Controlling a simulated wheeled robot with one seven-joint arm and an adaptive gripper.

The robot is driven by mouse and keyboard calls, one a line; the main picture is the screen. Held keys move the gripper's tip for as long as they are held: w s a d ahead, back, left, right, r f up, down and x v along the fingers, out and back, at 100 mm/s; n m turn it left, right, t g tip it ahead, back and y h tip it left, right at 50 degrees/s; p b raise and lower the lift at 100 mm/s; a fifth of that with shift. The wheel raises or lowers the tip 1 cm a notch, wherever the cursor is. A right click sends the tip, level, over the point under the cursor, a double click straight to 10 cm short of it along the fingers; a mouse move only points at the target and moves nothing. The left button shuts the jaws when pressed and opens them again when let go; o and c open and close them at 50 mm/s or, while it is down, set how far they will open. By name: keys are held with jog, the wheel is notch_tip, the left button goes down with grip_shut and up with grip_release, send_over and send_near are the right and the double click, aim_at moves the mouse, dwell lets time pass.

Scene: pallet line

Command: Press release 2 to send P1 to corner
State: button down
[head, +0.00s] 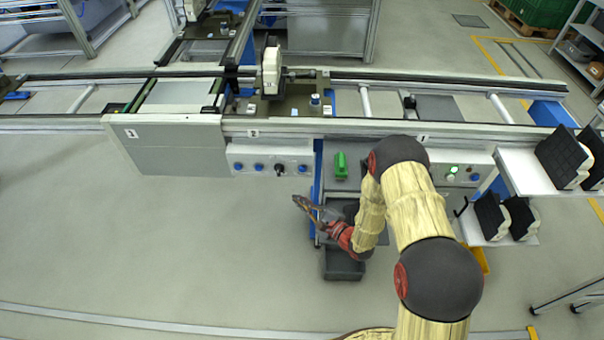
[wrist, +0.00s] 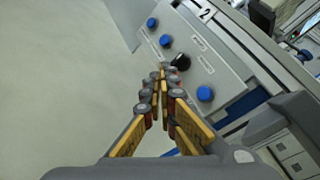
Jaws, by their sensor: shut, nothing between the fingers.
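The control panel for station 2 (head: 246,153) sits below the line, under the number 2. It carries blue buttons (head: 259,167) and a black knob (head: 279,168); the wrist view shows them as a blue button at the near end (wrist: 205,93), the black knob (wrist: 181,61) and two more blue buttons (wrist: 166,41). The small labels are too blurred to read. A dark pallet (head: 296,104) with a white upright part stands on the line above; no P1 mark is readable. My gripper (head: 297,201) is shut and empty in front of the panel, apparently apart from it.
A green object (head: 341,166) lies on a grey surface right of the panel. Dark bins (head: 343,264) stand below, near my arm. Another panel with a lit green button (head: 453,170) is farther right, beside shelves of black parts (head: 491,215). The floor at left is clear.

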aim_at(302, 169)
jog(key=shift+w+d+r+n+t, duration=0.3)
jog(key=shift+w+r+n+t, duration=0.05)
jog(key=shift+r+n+t, duration=0.05)
jog(key=shift+w, duration=0.1)
jog(key=w+b, duration=0.2)
jog(key=w, duration=0.6)
jog(key=shift+w+d, duration=0.15)
jog(key=shift+w, duration=0.15)
jog(key=shift+w, duration=0.15)
dwell(1.3)
jog(key=shift+w+b, duration=0.25)
jog(key=shift+b, duration=0.15)
